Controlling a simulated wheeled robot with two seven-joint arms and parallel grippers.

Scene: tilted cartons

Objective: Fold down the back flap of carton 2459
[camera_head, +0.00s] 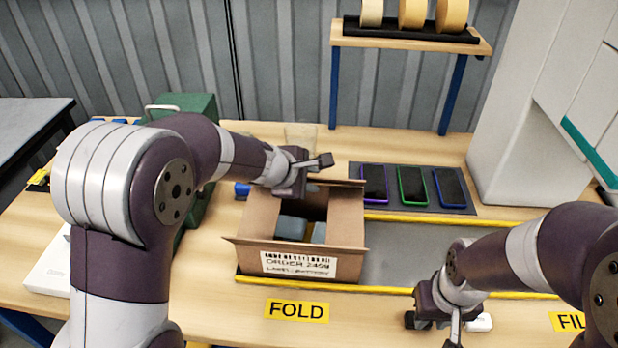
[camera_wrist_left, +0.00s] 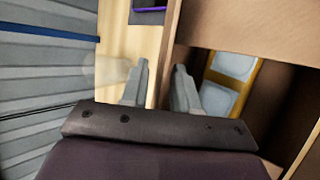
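Carton 2459 (camera_head: 262,219) is an open brown box with a white order label on its front, standing on the table. Grey-blue padded contents show inside it, also in the left wrist view (camera_wrist_left: 218,100). My left gripper (camera_head: 324,173) is over the carton's back edge. In the left wrist view its fingers (camera_wrist_left: 158,88) are parted, on either side of the brown back panel (camera_wrist_left: 170,50), with no clear contact. Whether that panel is the back flap or the wall is hard to tell. My right gripper (camera_head: 436,328) is low at the front right, its fingers partly hidden.
Several phones lie on a dark mat (camera_head: 352,172) behind and right of the carton. A white object (camera_head: 480,322) lies beside my right gripper. A green box (camera_head: 190,108) stands at the back left. A tape shelf (camera_head: 410,40) rises behind. The grey strip right of the carton is clear.

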